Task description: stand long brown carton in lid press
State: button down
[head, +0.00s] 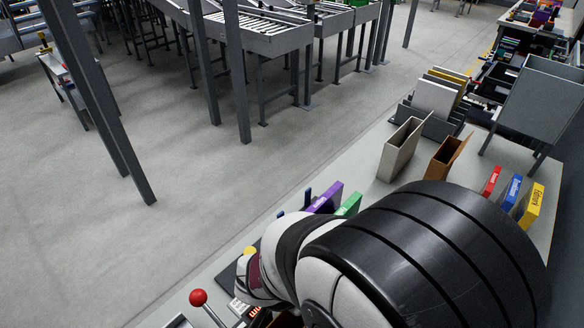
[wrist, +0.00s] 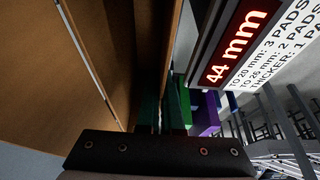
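A large brown cardboard surface (wrist: 60,70), apparently the long brown carton, fills the left of the wrist view very close up, with a pale seam across it. A dark bar with screws, part of my gripper (wrist: 155,152), spans the bottom of that view. A display (wrist: 235,38) reads 44 mm at the upper right. In the head view, a red-knobbed lever (head: 198,297), possibly the press's, stands at the bottom; my arm hides my gripper and most of that area.
On the bench in the head view stand a grey file box (head: 401,150), an open brown box (head: 445,157), and red (head: 491,181), blue (head: 511,193) and yellow (head: 530,205) cartons. Purple (head: 328,198) and green (head: 350,205) cartons stand beside my arm. Open floor lies left.

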jog(key=c, duration=0.6)
grip_release()
jog(key=shift+r, duration=4.05)
jog(key=d+r+m+g+y, duration=0.1)
jog(key=d+r+m, duration=0.1)
jog(key=d+r, duration=0.15)
jog(key=s, duration=0.3)
jog(key=s+d+n+g+y, duration=0.1)
jog(key=s, duration=0.1)
jog(key=s+n, duration=0.1)
jog(key=s, duration=0.2)
jog(key=shift+s+d+r+g+y, duration=0.15)
jog(key=shift+s+r+g+y, duration=0.1)
jog(key=shift+s+g+y, duration=0.15)
jog(key=s+a+n+y, duration=0.2)
jog(key=s+n, duration=0.1)
jog(key=s, duration=0.2)
jog(key=shift+s+g, duration=0.3)
jog(key=shift+s, duration=0.1)
